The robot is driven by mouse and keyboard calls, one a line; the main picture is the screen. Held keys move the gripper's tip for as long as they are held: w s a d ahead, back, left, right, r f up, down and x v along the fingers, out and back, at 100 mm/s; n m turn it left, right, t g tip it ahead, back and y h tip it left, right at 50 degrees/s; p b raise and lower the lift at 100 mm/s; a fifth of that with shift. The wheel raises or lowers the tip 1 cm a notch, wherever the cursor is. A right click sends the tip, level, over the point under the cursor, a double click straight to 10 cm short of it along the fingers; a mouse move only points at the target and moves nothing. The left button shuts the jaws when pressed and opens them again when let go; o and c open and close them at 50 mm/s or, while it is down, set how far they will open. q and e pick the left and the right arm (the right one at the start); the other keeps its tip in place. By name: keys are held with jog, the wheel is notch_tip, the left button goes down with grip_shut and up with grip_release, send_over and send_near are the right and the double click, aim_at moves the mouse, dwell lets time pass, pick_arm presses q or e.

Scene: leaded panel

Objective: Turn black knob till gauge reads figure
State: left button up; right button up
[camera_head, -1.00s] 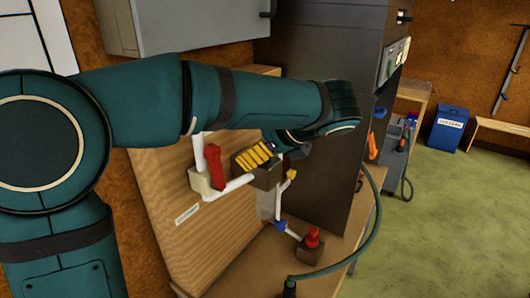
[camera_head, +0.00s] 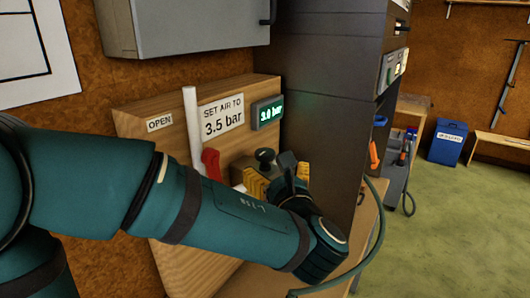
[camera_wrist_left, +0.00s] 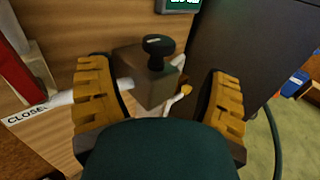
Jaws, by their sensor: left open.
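The black knob (camera_head: 265,155) tops a grey-brown block on the wooden panel (camera_head: 160,113). It also shows in the left wrist view (camera_wrist_left: 158,46), with its block (camera_wrist_left: 146,82) below. The green-lit gauge (camera_head: 268,112) reads 3.0 bar; only its lower edge shows in the left wrist view (camera_wrist_left: 178,6). A sign (camera_head: 222,115) says SET AIR TO 3.5 bar. My left gripper (camera_head: 280,178) is open, its yellow-padded fingers apart. In the left wrist view the knob stands between and beyond the fingertips (camera_wrist_left: 158,85), seemingly untouched. My right gripper is out of view.
A red lever (camera_head: 211,163) stands beside a white pipe (camera_head: 193,125), left of the knob. A dark cabinet (camera_head: 325,120) rises close on the right. A green hose (camera_head: 372,225) curves past the bench edge. My left arm hides the lower panel.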

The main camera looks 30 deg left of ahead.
aim_at(267, 157)
pick_arm(q)
jog(key=x, duration=0.9)
